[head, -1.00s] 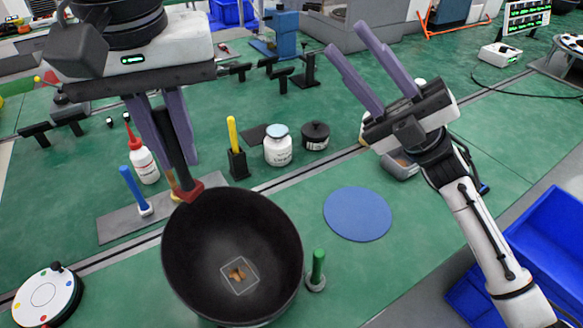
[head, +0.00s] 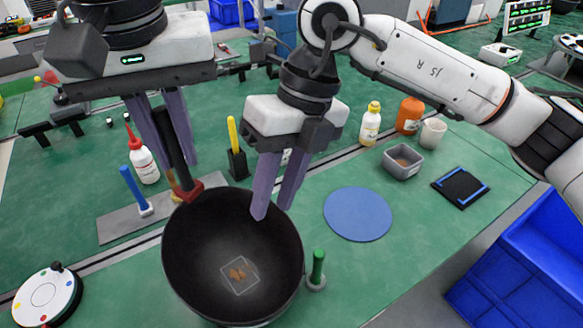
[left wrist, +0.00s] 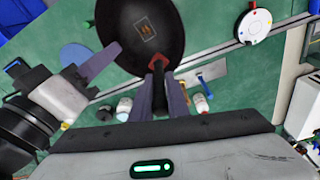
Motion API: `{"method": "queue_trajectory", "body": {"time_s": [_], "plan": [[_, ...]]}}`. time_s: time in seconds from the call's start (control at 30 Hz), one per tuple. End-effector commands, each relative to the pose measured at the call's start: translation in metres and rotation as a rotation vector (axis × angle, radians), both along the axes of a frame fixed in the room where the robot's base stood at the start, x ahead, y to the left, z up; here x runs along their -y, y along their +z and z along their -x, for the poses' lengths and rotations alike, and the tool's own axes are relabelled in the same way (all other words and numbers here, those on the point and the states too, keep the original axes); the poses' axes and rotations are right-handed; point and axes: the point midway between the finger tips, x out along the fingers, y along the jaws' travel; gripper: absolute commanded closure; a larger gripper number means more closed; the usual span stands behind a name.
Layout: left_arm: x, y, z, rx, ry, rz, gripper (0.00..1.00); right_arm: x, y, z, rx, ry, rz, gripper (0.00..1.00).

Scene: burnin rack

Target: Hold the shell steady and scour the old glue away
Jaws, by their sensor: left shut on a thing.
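The shell is a black, bowl-shaped pan (head: 205,265) with a red-based black handle. My left gripper (head: 174,162) is shut on that handle, and the pan's open inside faces the head camera. A brown patch of old glue (head: 238,273) lies inside a thin square outline on the pan's floor. The pan also shows in the left wrist view (left wrist: 135,30). My right gripper (head: 272,212) is open and empty, its fingers pointing down by the pan's upper right rim; contact with the rim cannot be told.
Upright handles, blue (head: 132,184), yellow (head: 233,134) and green (head: 317,266), stand around the pan. A blue disc (head: 358,214) lies to the right. A grey bin (head: 402,163), bottles and a white cup (head: 433,133) stand further right. A red-capped bottle (head: 145,164) is left.

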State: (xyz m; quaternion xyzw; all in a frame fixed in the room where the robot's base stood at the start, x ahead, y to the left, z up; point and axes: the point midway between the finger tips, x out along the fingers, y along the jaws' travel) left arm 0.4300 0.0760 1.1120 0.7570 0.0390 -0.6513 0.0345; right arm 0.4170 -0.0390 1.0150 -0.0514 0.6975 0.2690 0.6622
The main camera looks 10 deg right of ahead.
Motion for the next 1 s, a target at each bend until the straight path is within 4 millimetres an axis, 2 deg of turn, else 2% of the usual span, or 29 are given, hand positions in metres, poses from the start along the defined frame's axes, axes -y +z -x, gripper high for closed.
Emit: {"method": "queue_trajectory", "body": {"time_s": [0.03, 0.2, 0.37, 0.47, 0.8, 1.0], "plan": [[0.000, 0.000, 0.000, 0.000, 0.000, 0.000, 1.00, 0.006, 0.008, -0.006, 0.024, -0.010, 0.056, 0.72], [0.000, 0.000, 0.000, 0.000, 0.000, 0.000, 1.00, 0.023, 0.022, -0.016, 0.064, -0.041, 0.180, 0.72], [0.000, 0.000, 0.000, 0.000, 0.000, 0.000, 1.00, 0.027, 0.018, -0.017, 0.072, -0.049, 0.210, 0.72], [0.000, 0.000, 0.000, 0.000, 0.000, 0.000, 1.00, 0.026, 0.004, -0.016, 0.069, -0.048, 0.209, 0.72], [0.000, 0.000, 0.000, 0.000, 0.000, 0.000, 1.00, 0.020, -0.060, -0.013, 0.068, -0.047, 0.208, 0.72], [0.000, 0.000, 0.000, 0.000, 0.000, 0.000, 1.00, 0.018, -0.085, -0.013, 0.070, -0.047, 0.205, 0.72]]}}
